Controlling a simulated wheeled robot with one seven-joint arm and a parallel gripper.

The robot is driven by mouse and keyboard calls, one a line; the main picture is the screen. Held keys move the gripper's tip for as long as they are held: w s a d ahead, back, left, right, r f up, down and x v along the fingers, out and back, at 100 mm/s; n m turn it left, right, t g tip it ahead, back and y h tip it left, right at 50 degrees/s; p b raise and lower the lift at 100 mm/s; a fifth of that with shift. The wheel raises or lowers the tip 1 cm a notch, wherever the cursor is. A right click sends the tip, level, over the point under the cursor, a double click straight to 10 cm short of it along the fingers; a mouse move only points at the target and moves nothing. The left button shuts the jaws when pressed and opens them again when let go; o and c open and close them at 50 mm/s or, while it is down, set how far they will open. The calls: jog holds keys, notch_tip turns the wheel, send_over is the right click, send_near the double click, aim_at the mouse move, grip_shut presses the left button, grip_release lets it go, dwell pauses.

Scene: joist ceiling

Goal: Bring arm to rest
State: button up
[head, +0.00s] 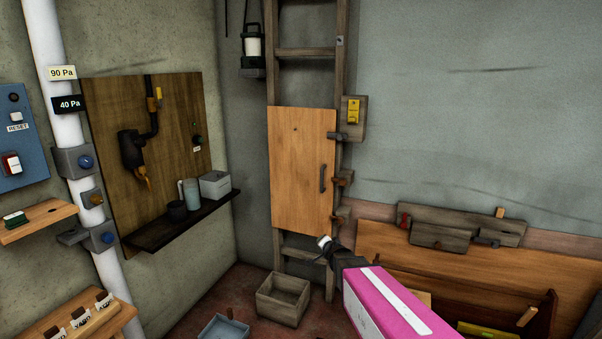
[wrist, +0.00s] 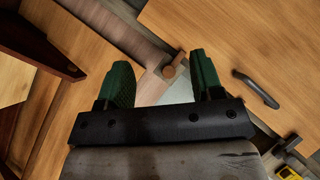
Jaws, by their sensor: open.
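My arm shows in the head view as a pink link with a white stripe, reaching in from the bottom right. Its dark end, my gripper (head: 328,246), is in front of the lower part of the ladder. In the wrist view my gripper (wrist: 155,88) has two green fingers set wide apart, with nothing between them.
A wooden bench (head: 480,262) stands at the right. An open crate (head: 283,298) is on the floor below the ladder. A dark shelf (head: 180,225) with cups and a box is on the left wall, near a white pipe (head: 58,80). The upper right wall is bare.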

jog(key=s+d+n+g, duration=0.2)
jog(key=s+n+g, duration=0.1)
jog(key=s, duration=0.5)
jog(key=s+d+f+n+g+h, duration=0.1)
jog(key=s+d+n+g, duration=0.2)
jog(key=s, duration=0.6)
jog(key=s+d+n+g, duration=0.2)
jog(key=s+g, duration=0.4)
jog(key=s, duration=0.3)
jog(key=shift+d+f+n+g+h, duration=0.25)
jog(key=shift+d+n+g+h, duration=0.15)
jog(key=shift+d, duration=0.15)
